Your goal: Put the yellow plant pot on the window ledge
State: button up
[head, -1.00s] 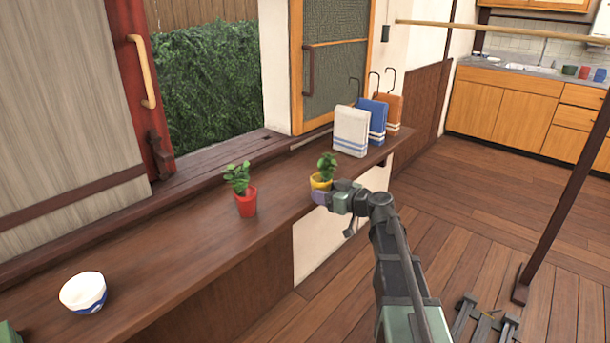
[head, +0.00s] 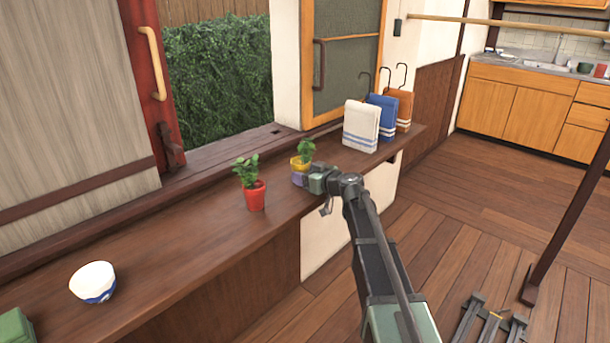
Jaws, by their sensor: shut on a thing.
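The yellow plant pot (head: 301,164) with a small green plant is at the end of my gripper (head: 300,179), over the long dark wooden ledge (head: 190,220) below the window. My gripper is shut on the pot and its fingers hide the pot's lower part. I cannot tell whether the pot's base touches the wood. A raised wooden sill (head: 225,160) runs along the window opening behind it.
A red plant pot (head: 255,196) stands close to the left of the yellow one. A white and blue bowl (head: 93,282) and a green object (head: 15,327) are further left. White (head: 361,127), blue (head: 387,116) and orange (head: 403,107) towels hang to the right. The wood between bowl and red pot is clear.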

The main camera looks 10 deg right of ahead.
jog(key=o, duration=1.1)
jog(key=shift+c, duration=0.2)
jog(key=shift+r+p, duration=0.25)
jog(key=shift+p, duration=0.1)
jog(key=p+v, duration=0.2)
jog(key=v, duration=1)
jog(key=s+a+f+m+g+h, duration=0.25)
jog(key=s+a+f+g, duration=0.65)
jog(key=s, duration=0.5)
jog(key=s+d+f+m+g+h, duration=0.2)
jog(key=s+f+m+g+h, duration=0.2)
jog(key=s, duration=0.8)
jog(key=f+h, duration=0.2)
jog(key=h, duration=0.1)
jog(key=shift+s+d+m, duration=0.15)
jog(key=shift+s+m, duration=0.05)
jog(key=shift+m, duration=0.15)
